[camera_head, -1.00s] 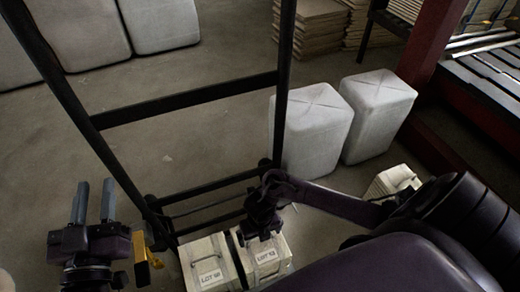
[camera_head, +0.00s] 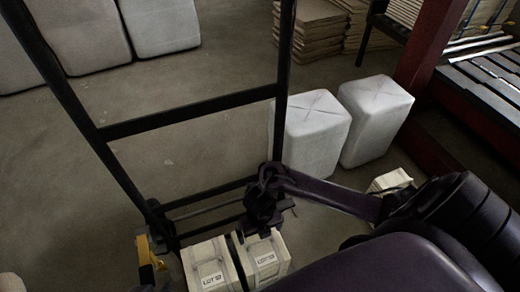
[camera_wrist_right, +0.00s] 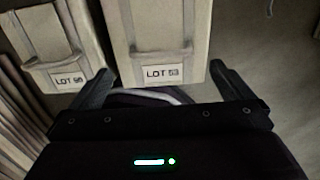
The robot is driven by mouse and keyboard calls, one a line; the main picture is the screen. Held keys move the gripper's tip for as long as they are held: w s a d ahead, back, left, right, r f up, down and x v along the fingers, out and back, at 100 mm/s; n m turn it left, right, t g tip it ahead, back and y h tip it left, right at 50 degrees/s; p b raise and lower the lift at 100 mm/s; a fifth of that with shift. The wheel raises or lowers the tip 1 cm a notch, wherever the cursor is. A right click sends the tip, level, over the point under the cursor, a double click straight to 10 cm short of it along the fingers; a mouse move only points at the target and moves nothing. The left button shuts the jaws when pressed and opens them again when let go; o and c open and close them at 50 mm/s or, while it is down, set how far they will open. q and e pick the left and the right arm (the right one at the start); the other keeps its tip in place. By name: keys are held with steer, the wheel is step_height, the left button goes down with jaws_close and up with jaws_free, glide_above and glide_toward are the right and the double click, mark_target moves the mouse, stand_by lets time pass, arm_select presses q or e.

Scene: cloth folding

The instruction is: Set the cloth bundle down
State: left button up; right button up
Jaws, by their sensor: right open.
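A pale cloth bundle labelled LOT 53 (camera_head: 268,262) stands at the bottom of the head view, beside a similar bundle (camera_head: 212,268) on its left. In the right wrist view, the LOT 53 bundle (camera_wrist_right: 155,45) lies between the spread fingers of my right gripper (camera_wrist_right: 162,68), with the other bundle (camera_wrist_right: 50,50) to the left. My right gripper (camera_head: 266,222) is open, over the top of the LOT 53 bundle in the head view. Only a dark tip of my left gripper (camera_head: 147,276) seems to show at the bottom edge; its jaw state is unclear.
A dark upright frame with crossbars (camera_head: 190,112) stands behind the bundles. A yellow part (camera_head: 146,252) is at its lower left. Two white wrapped blocks (camera_head: 315,133) stand to the right, with another small bundle (camera_head: 388,181) nearer. Open floor (camera_head: 60,180) lies left.

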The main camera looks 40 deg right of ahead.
steer(key=shift+r, duration=0.4)
steer(key=s+a+r+m+t+y+p, duration=0.1)
steer(key=a+r+m+y, duration=0.1)
steer(key=a+r+m, duration=0.35)
steer(key=s+a+r+m+t+y+p, duration=0.1)
steer(key=s+a+r+m+t+p, duration=0.1)
steer(key=a+m, duration=0.55)
arm_select(q)
steer(key=a, duration=0.1)
steer(key=s+a+g+y, duration=0.1)
steer(key=s+a+g, duration=0.1)
steer(key=shift+s+a+f+n+y, duration=0.2)
steer(key=shift+a+f+n+y, duration=0.1)
steer(key=shift+f+y, duration=0.1)
arm_select(e)
step_height(320, 180, up, 6)
steer(key=s+d+m, duration=0.2)
steer(key=m, duration=1.4)
steer(key=shift+s+d+f+t+h, duration=0.15)
steer(key=shift+s+d+t+h, duration=0.05)
steer(key=shift+s+t+h, duration=0.2)
